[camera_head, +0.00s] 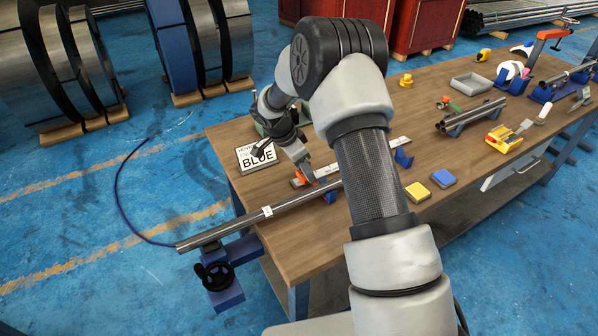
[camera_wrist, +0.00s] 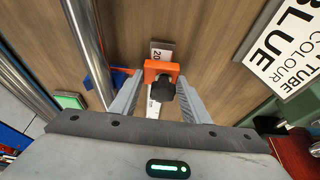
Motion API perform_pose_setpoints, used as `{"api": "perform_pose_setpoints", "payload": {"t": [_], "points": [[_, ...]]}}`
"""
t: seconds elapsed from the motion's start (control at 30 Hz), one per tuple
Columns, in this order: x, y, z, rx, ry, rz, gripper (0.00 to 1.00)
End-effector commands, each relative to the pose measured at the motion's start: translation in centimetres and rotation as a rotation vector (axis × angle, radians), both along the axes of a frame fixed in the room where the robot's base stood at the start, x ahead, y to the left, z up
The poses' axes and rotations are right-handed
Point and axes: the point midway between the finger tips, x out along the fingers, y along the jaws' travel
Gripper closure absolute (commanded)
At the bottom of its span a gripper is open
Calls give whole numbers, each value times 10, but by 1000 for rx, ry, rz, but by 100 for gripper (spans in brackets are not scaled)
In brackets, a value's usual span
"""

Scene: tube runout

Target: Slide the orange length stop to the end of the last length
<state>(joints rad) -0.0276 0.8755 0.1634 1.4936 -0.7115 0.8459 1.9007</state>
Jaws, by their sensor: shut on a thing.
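The orange length stop (camera_wrist: 160,70) with a dark knob sits between the two fingers of my gripper (camera_wrist: 162,98) in the wrist view. The gripper is shut on it. A pale strip with markings (camera_wrist: 161,47) runs under the stop, and a "20" shows just beyond it. In the head view the stop (camera_head: 304,177) is a small orange patch below my gripper (camera_head: 303,163). The pale strip (camera_head: 399,142) shows again right of my arm. My arm hides its middle part. A long steel tube (camera_head: 290,203) lies alongside it, also seen in the wrist view (camera_wrist: 88,40).
A sign reading "BLUE" (camera_head: 259,157) lies left of the gripper. A blue clamp with a black handwheel (camera_head: 219,276) is at the table's near left corner. Yellow (camera_head: 418,192) and blue (camera_head: 443,178) blocks lie right of my arm. A grey tray (camera_head: 471,84) stands farther back.

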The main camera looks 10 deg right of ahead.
Motion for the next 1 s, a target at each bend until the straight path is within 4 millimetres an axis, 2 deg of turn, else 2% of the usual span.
{"api": "perform_pose_setpoints", "payload": {"t": [0.4, 0.6, 0.8, 1.0], "points": [[36, -112, -2, -2, -7, -12, 98], [51, -159, 0, -2, -5, -10, 98], [61, -187, 1, -2, -5, -8, 98], [64, -198, 1, 0, -2, -8, 98]]}}
